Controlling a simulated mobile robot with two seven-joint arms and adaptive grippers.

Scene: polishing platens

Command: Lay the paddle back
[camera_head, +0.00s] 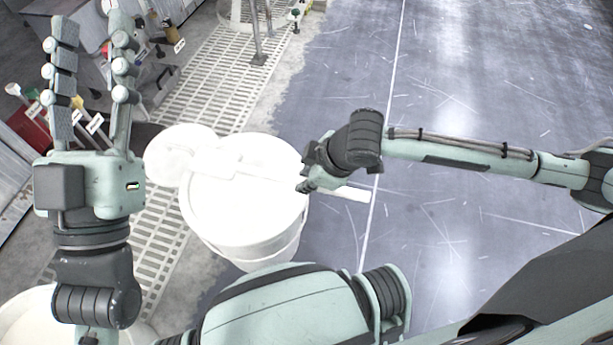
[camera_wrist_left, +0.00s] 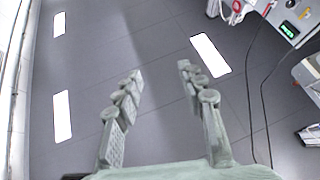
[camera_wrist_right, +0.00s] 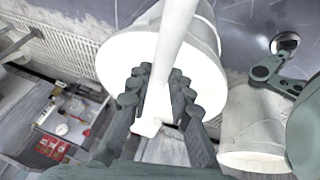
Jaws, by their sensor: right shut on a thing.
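The white paddle's shaft (camera_head: 350,193) crosses above the rim of a white bucket (camera_head: 240,225). Its far end (camera_head: 226,160) is a pale, flat piece over the bucket's left part. My right gripper (camera_head: 308,182) is shut on the shaft near the bucket's right rim. In the right wrist view the shaft (camera_wrist_right: 174,45) runs between the fingers (camera_wrist_right: 158,92) with the bucket (camera_wrist_right: 118,62) behind. I cannot tell if the paddle touches the bucket. My left gripper (camera_head: 92,90) is raised, open and empty; it also shows in the left wrist view (camera_wrist_left: 158,85).
Another white bucket (camera_head: 25,315) stands at the lower left, partly hidden. A grey bench with tools and a red box (camera_head: 27,128) is at the left. The floor at the right is clear.

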